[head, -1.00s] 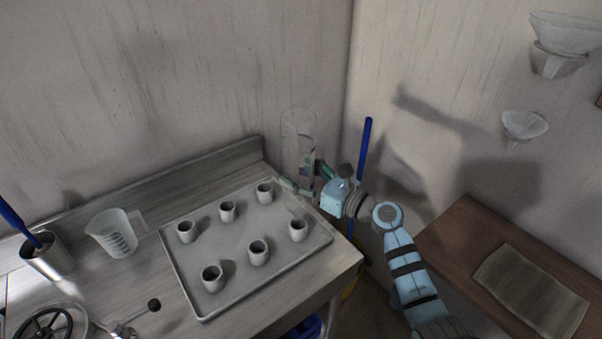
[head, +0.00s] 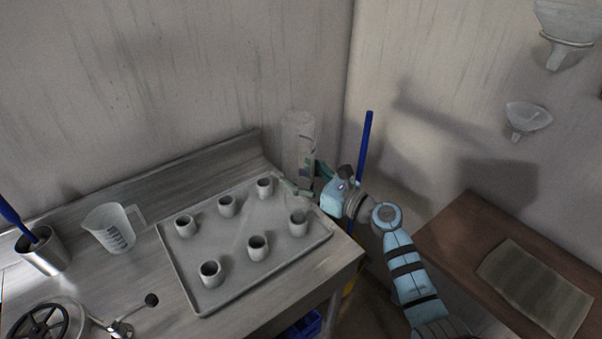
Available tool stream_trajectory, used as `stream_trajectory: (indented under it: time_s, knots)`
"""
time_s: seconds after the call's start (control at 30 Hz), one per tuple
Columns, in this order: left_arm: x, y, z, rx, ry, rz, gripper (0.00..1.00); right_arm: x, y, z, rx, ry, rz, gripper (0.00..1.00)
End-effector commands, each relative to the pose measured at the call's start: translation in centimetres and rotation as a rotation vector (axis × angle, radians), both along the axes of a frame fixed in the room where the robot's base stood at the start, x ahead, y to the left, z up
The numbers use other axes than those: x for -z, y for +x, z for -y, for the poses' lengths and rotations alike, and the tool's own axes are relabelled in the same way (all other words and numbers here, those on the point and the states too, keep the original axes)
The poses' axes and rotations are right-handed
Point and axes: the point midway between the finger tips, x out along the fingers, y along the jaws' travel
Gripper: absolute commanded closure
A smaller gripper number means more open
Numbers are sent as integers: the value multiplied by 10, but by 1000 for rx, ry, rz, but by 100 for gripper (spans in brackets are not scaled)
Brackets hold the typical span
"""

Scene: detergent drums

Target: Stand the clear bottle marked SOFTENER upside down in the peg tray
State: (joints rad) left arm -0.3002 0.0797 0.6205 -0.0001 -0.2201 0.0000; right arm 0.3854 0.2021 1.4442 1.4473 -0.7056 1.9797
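The clear bottle (head: 298,135) is upright in outline and bottom end up at the back right of the peg tray (head: 190,292). My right gripper (head: 305,183) comes from the right and is shut on its lower part. The bottle's neck points down toward the right-hand front peg (head: 298,223). I cannot tell whether the neck is around this peg or just above it. The word on the label is not readable. The other pegs, such as the middle front one (head: 258,247), are bare. My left gripper is not in view.
A measuring jug (head: 108,230) and a metal cup (head: 45,252) with a blue-handled tool stand left of the tray. A tap (head: 122,328) is at the front left. A blue pole (head: 365,145) stands behind my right gripper. A brown table (head: 450,225) is at the right.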

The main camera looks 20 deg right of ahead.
Motion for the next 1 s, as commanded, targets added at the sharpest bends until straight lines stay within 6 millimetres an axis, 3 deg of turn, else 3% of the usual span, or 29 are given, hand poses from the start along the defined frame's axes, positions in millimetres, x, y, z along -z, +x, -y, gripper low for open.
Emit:
stream_trajectory:
  time_s: [1.0]
  knots:
    - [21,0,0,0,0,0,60,27,0,0,0,0,0,67]
